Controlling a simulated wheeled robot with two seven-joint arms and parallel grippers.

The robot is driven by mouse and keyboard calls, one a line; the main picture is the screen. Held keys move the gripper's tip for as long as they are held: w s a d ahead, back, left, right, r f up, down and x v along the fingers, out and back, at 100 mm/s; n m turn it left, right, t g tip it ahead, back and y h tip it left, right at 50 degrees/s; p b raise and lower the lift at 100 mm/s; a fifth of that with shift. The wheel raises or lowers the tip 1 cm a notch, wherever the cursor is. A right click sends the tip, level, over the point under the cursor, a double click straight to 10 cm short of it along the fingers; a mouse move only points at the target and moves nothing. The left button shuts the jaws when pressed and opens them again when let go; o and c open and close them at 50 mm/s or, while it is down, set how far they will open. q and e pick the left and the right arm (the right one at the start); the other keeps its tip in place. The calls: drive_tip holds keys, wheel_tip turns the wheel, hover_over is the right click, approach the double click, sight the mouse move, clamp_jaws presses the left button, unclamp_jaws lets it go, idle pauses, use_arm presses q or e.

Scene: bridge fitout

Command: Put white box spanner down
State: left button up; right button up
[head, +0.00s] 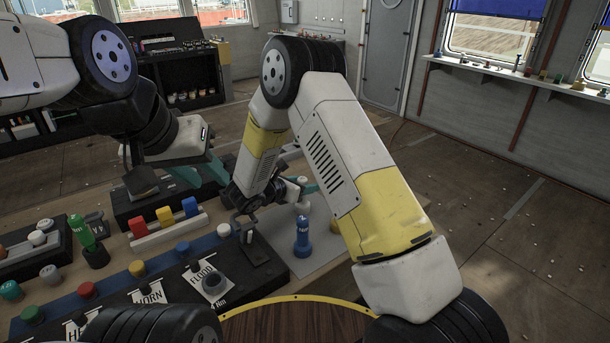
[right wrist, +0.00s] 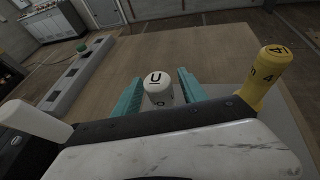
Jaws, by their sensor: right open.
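The white box spanner (right wrist: 157,88), marked "U" on top, stands upright between the teal fingers of my right gripper (right wrist: 159,82) in the right wrist view. The fingers are apart, with a gap on each side of it. In the head view the white spanner (head: 302,207) is partly hidden by my right gripper (head: 303,186), on the grey mat (head: 318,263) beside a blue spanner (head: 302,238). My left gripper (head: 203,173) hangs over the bench further left, its two teal fingers apart and nothing seen between them.
A yellow spanner (right wrist: 264,78) stands close to the right of my right gripper. A rack with red, yellow and blue blocks (head: 165,217) lies left of it. A row of coloured buttons and a black labelled panel (head: 174,292) fill the bench front.

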drive_tip(key=v, duration=0.6)
use_arm(q)
drive_tip(key=shift+o, duration=0.5)
idle(0.7)
